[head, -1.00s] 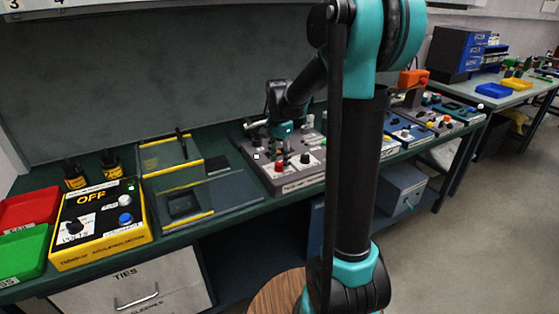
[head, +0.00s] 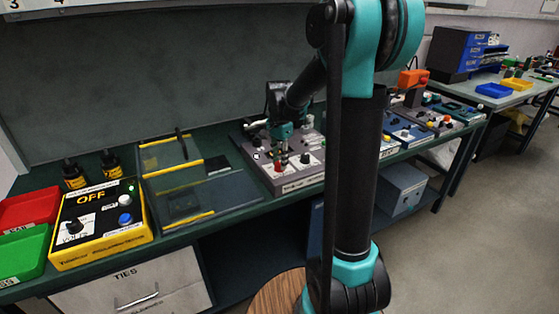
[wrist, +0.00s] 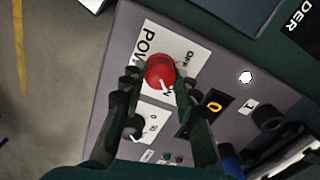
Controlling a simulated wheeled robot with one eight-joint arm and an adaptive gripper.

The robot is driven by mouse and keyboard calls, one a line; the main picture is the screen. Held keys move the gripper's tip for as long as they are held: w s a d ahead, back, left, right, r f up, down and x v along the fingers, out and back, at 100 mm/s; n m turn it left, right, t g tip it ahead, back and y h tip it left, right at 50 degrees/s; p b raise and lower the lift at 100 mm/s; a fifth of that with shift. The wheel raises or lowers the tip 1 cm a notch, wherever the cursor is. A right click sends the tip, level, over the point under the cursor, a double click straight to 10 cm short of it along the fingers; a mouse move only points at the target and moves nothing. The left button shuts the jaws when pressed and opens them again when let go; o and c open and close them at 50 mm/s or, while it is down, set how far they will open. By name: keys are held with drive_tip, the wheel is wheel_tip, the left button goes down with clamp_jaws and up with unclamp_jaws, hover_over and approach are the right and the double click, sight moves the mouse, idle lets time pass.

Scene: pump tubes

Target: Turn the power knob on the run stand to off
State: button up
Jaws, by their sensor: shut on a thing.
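The run stand is a grey panel (head: 257,171) on the bench, also seen close in the wrist view (wrist: 205,45). Its red power knob (wrist: 159,72) sits on a white plate with POWER, OFF and ON lettering. The knob's white pointer line points to the lower right, toward the ON lettering. My gripper (wrist: 154,82) has one finger on each side of the knob and is shut on it. In the head view my gripper (head: 281,152) is over the red knob (head: 281,169), partly covering it.
A smaller black knob (wrist: 137,130), an orange-digit display (wrist: 213,106) and a lit white lamp (wrist: 245,77) are close by on the panel. A yellow box reading OFF (head: 97,225) stands at the left of the bench. More panels stand to the right.

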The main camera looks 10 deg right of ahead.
drive_tip(key=n, duration=0.4)
drive_tip(key=shift+n, duration=0.4)
drive_tip(key=n, duration=0.4)
drive_tip(key=shift+n, duration=0.3)
drive_tip(key=n, duration=0.4)
drive_tip(key=shift+n, duration=2.1)
drive_tip(key=o, duration=1.2)
drive_tip(key=shift+c, duration=0.2)
drive_tip(key=shift+r, duration=0.1)
